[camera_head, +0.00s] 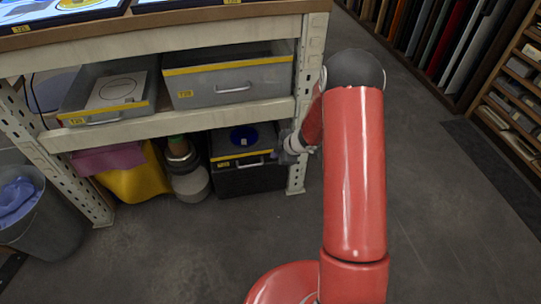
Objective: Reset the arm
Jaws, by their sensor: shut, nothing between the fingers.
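My red arm rises in the right half of the head view, bends at a dark elbow joint, and its far end comes down behind the upper link. My gripper (286,152) is small and partly hidden there, beside the front leg (299,172) of the metal shelf unit. It is shut, and I see nothing held in it. It appears in front of or close to the right side of the black drawer box (250,180); I cannot tell if they touch.
The shelf (195,121) holds grey bins (228,85) with yellow edges. Under it are a yellow container (140,181), a pink item (108,158) and canisters (187,182). A grey bucket (50,235) stands left. Racks of panels (455,45) line the right. Floor (440,210) on the right is clear.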

